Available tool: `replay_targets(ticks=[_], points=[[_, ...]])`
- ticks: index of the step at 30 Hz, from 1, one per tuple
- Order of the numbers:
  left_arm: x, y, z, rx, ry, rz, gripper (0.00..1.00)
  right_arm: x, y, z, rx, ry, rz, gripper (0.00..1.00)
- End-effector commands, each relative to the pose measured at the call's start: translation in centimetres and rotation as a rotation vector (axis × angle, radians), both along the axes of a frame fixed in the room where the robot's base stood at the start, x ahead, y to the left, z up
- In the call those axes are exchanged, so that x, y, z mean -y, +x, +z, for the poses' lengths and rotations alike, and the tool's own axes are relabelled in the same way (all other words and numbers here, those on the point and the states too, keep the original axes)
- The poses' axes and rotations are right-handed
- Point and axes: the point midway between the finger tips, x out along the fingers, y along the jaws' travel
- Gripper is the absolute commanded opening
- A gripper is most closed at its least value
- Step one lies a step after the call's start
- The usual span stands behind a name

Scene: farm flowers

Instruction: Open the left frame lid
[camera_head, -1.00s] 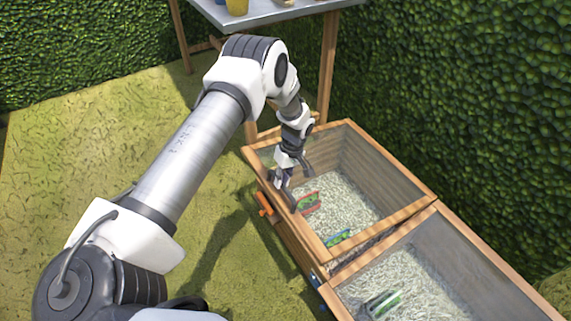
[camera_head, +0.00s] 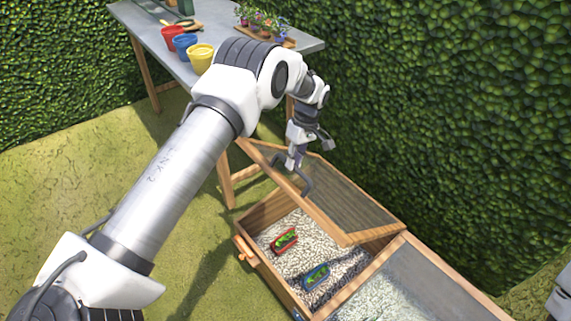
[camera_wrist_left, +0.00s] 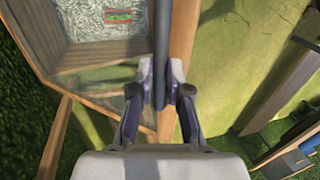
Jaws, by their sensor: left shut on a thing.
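The left frame lid (camera_head: 352,197), a wooden frame with a see-through mesh-like pane, is raised and tilted over the left planter box (camera_head: 262,218). Its front edge stands clear of the box rim. My left gripper (camera_head: 295,160) is at the lid's front edge, shut on the dark curved handle (camera_head: 308,183). In the left wrist view, the handle (camera_wrist_left: 160,40) runs between the two fingers of the gripper (camera_wrist_left: 161,80). Inside the box, a red item (camera_head: 285,241) and a blue item (camera_head: 316,276), both with green on them, lie on pale bedding. My right gripper is not in view.
A second frame lid (camera_head: 420,275) lies closed at the lower right. A table (camera_head: 225,58) behind holds red, blue and yellow pots (camera_head: 201,57) and a tray of flowers. A hedge (camera_head: 450,120) stands close behind the box. Grass on the left is open.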

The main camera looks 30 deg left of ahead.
Motion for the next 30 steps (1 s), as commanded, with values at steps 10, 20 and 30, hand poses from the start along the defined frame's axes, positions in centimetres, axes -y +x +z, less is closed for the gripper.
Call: replay_targets(ticks=[10,20,30], points=[[0.55,0.3,-0.76,0.012,-0.006,0.0,0.0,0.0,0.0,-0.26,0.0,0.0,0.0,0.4],[0.38,0.29,-0.5,0.013,-0.005,0.001,0.41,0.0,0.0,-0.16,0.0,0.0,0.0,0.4],[0.24,0.24,-0.31,0.01,-0.004,0.001,0.41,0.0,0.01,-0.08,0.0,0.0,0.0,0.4]])
